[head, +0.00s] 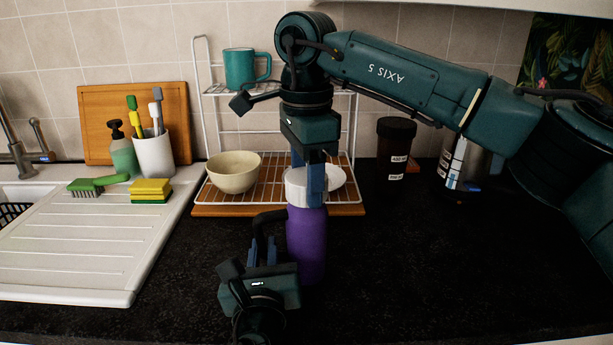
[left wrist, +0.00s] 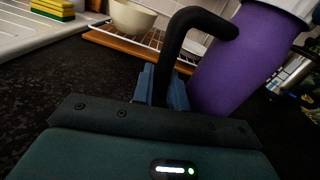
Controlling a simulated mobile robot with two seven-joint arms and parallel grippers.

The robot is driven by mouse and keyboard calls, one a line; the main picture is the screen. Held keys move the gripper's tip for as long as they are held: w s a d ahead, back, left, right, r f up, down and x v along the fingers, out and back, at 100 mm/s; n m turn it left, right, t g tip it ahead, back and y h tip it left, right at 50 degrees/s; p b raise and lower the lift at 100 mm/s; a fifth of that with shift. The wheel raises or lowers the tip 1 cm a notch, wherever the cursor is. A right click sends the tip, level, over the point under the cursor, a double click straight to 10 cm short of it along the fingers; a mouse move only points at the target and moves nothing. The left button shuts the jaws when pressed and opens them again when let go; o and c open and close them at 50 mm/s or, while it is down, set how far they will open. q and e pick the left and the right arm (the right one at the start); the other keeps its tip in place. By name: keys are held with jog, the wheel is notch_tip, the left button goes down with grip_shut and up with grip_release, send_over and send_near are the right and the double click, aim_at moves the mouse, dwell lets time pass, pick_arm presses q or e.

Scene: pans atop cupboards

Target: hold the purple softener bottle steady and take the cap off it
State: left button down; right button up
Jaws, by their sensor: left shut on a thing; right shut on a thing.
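The purple softener bottle (head: 307,248) stands upright on the dark worktop, with a white cap (head: 294,187) on top. A black handle (head: 262,220) sticks out from its left side. My left gripper (head: 264,249) is shut on this handle. In the left wrist view the handle (left wrist: 200,21) runs down between the blue fingers (left wrist: 163,88), beside the purple body (left wrist: 235,62). My right gripper (head: 307,186) comes from above, its blue fingers shut on the white cap. The fingers hide part of the cap. Whether the cap still sits tight on the neck I cannot tell.
Behind the bottle is a wire rack (head: 276,196) with a cream bowl (head: 233,174) below and a teal mug (head: 240,69) above. A dark brown jar (head: 394,160) stands to the right. A white drainboard (head: 75,240) lies left. The worktop at front right is clear.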

jog(key=n, duration=0.6)
jog(key=shift+n, duration=0.4)
jog(key=n, duration=0.7)
jog(key=shift+r, duration=0.2)
jog(key=shift+r, duration=0.9)
jog(key=shift+r, duration=2.05)
pick_arm(q)
jog(key=c, duration=1.3)
grip_release()
